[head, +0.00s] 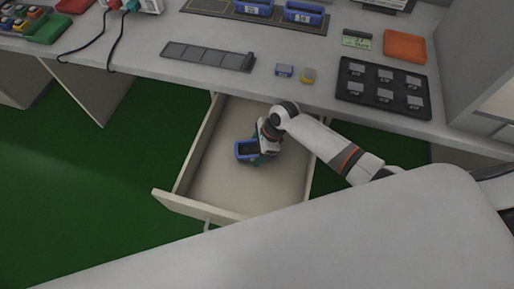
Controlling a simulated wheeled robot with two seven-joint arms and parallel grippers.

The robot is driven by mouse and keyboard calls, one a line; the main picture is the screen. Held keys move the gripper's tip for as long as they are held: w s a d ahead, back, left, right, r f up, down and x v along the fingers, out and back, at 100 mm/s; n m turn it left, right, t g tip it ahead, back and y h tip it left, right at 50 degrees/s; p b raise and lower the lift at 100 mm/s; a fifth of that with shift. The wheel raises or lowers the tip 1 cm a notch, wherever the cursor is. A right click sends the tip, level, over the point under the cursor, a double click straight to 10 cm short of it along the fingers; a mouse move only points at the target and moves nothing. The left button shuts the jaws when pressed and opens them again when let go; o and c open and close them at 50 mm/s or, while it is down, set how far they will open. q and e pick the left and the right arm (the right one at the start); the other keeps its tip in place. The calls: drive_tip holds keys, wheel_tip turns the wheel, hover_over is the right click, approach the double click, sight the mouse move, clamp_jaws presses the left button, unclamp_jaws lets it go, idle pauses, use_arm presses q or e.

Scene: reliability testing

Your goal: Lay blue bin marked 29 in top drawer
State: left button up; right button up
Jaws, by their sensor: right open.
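A small blue bin (246,150) is inside the open top drawer (222,184), near its middle; its marking is not readable from here. My right gripper (257,158) is down in the drawer at the bin's right side, open. Its fingers are small and partly hidden by the wrist, so I cannot tell whether they touch the bin. My left gripper is not in view.
The drawer is pulled out below the grey bench (140,50). Two more blue bins (303,13) stand on a mat at the back. A black tray (382,88), an orange tray (404,46) and a grey strip (207,56) lie on the bench.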

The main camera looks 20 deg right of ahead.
drive_tip(key=p+v, duration=0.2)
drive_tip(key=v, duration=1)
drive_tip(key=shift+p, duration=0.35)
drive_tip(key=shift+r, duration=0.2)
